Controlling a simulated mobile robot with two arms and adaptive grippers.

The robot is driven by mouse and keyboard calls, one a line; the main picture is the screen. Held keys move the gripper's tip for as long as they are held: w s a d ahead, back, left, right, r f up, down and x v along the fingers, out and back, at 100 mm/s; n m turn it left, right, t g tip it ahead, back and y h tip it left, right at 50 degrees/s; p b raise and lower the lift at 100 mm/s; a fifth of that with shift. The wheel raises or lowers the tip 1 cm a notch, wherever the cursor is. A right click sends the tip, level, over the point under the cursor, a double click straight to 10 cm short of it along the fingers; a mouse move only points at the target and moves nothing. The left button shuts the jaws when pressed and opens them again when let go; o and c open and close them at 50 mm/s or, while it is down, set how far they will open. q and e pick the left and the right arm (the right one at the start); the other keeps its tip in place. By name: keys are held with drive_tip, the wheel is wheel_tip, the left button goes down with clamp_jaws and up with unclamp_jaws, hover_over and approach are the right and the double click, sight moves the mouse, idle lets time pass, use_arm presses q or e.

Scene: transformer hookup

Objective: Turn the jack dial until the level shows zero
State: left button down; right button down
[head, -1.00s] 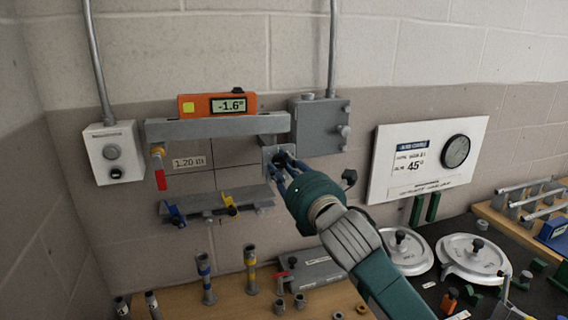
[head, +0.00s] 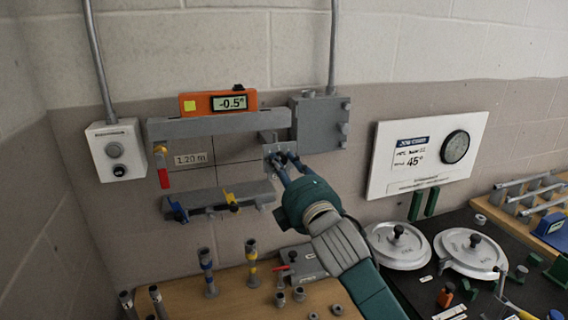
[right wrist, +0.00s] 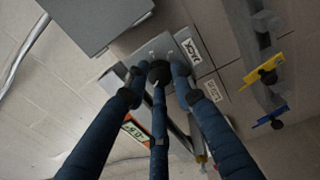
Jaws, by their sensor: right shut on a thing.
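The orange level (head: 218,101) lies on the upper grey beam (head: 215,127) on the wall, and its display reads -0.5°. The jack dial (right wrist: 160,73) is a small dark knob on a grey plate (right wrist: 183,46) marked JACK, below the beam's right end. My right gripper (head: 283,158) is shut on the dial, with its blue fingers around the knob. The right wrist view shows the fingers closed around it, covering much of the dial. My left gripper is not in view.
A grey box (head: 320,124) is on the wall just right of the dial. A lower grey rail (head: 206,204) with blue and yellow handles is below. A white board with a gauge (head: 427,155) hangs at right. Posts and lids stand on the tables.

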drive_tip(key=m, duration=0.5)
drive_tip(key=shift+h+p, duration=0.4)
drive_tip(key=shift+m, duration=0.3)
drive_tip(key=shift+f+m, duration=0.1)
drive_tip(key=shift+m, duration=0.2)
drive_tip(key=c, duration=1.4)
unclamp_jaws()
drive_tip(key=shift+d, duration=0.15)
drive_tip(key=shift+c, duration=0.2)
drive_tip(key=shift+s, duration=0.15)
drive_tip(key=v, duration=1.1)
drive_tip(key=shift+s+d+f, duration=0.15)
drive_tip(key=shift+s, duration=0.15)
